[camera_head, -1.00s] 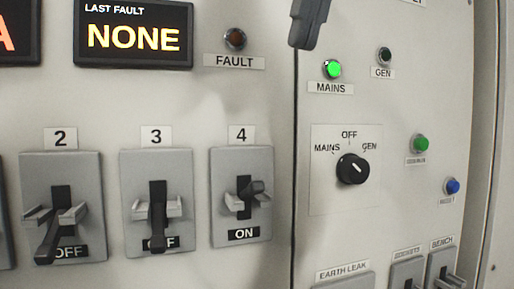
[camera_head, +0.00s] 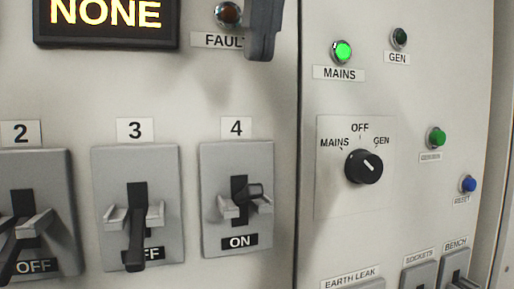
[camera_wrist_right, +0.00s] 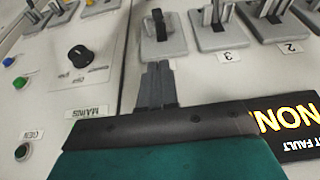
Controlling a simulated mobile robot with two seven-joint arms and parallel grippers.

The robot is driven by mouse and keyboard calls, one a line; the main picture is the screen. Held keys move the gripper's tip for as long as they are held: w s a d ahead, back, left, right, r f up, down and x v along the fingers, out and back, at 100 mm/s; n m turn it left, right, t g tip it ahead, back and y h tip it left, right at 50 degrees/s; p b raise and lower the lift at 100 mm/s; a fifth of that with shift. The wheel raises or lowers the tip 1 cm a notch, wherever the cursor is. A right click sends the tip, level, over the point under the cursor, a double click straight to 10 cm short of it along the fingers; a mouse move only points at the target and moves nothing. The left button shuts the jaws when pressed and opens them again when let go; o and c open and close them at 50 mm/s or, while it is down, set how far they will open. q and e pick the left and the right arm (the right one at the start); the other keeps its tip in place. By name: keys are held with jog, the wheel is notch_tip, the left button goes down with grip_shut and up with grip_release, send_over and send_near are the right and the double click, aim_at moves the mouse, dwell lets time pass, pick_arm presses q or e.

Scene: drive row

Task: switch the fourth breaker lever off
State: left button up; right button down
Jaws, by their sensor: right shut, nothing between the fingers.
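The fourth breaker (camera_head: 212,235) is a grey plate under the label 4 (camera_head: 236,128). Its dark lever (camera_head: 250,191) sticks outward in the slot, and the plate reads ON below it. The same breaker shows upside down in the right wrist view (camera_wrist_right: 162,48). My right gripper (camera_head: 262,54) is shut and empty, above and slightly right of the fourth breaker, beside the FAULT lamp. In the right wrist view its fingers (camera_wrist_right: 157,84) point toward that breaker; contact with the lever is not seen. My left gripper is not in view.
Breaker 3 (camera_head: 170,165) stands left of the fourth, its lever down over OFF; breaker 2 (camera_head: 55,170) is further left, also down. Right of a panel seam are a rotary switch (camera_head: 364,166), a lit green MAINS lamp (camera_head: 342,52) and small breakers at the bottom.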

send_over(256, 184)
jog(key=w, duration=0.2)
notch_tip(256, 184, down, 8)
jog(key=shift+s+a+f, duration=0.1)
jog(key=shift+a+f, duration=0.05)
jog(key=shift+s+f, duration=0.45)
jog(key=shift+f, duration=0.35)
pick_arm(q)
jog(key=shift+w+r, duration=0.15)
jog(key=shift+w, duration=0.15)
pick_arm(e)
jog(key=shift+s+d+f, duration=0.15)
jog(key=shift+s+f, duration=0.05)
jog(key=shift+f, duration=0.2)
jog(key=shift+s+d+f, duration=0.1)
jog(key=shift+s+f, duration=0.1)
jog(key=shift+f, duration=0.2)
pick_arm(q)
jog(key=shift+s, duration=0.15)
